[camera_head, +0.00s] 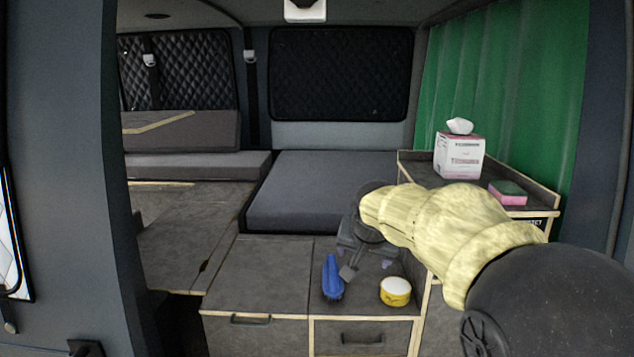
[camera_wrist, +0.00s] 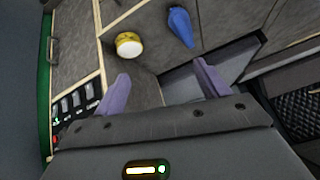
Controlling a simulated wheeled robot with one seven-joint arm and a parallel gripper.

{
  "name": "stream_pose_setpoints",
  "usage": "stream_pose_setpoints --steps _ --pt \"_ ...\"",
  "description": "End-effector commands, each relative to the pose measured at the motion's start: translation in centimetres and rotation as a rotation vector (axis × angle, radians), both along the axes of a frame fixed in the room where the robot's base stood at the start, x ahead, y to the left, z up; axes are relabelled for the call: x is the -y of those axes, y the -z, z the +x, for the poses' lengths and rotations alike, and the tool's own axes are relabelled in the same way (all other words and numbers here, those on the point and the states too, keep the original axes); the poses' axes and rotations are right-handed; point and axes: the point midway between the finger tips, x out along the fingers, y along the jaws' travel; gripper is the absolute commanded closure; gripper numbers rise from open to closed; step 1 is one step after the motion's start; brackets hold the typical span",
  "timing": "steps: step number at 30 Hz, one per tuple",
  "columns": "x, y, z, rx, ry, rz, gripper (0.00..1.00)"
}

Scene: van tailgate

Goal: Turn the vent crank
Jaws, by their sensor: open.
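No vent crank is clearly recognisable in either view. A white fitting (camera_head: 305,10) sits on the ceiling at the top edge of the head view, cut off by the frame; I cannot tell whether it is part of the vent. My gripper (camera_head: 367,267) hangs over the low cabinet top, far below that fitting and partly hidden by my arm. In the wrist view my gripper (camera_wrist: 161,84) shows two purple fingers spread wide apart, with nothing between them.
A blue object (camera_head: 332,278) and a round yellow-and-white tin (camera_head: 395,291) lie on the cabinet top (camera_head: 262,275) near my gripper. A tissue box (camera_head: 459,157) and a pink-and-green sponge (camera_head: 508,193) stand on the right shelf. A grey cushion (camera_head: 310,190) lies behind. Space beneath the ceiling is open.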

Motion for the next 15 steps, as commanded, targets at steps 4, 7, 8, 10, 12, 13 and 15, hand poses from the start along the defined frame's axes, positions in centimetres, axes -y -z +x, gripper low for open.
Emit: stream_pose_setpoints --steps 4,7,8,10,12,13,15 --pt "2.0 6.3 -4.0 -0.113 -0.066 -0.038 0.26" --pt "3.0 10.0 -7.1 -0.18 -0.114 -0.059 0.26" --pt "3.3 11.1 -8.1 -0.202 -0.128 -0.064 0.26" --pt "4.0 13.5 -10.6 -0.248 -0.161 -0.074 0.26" --pt "4.5 15.8 -13.3 -0.293 -0.195 -0.082 0.26" --pt "4.8 16.7 -14.4 -0.311 -0.207 -0.086 0.26" --pt "5.2 18.6 -17.0 -0.352 -0.238 -0.093 0.26"
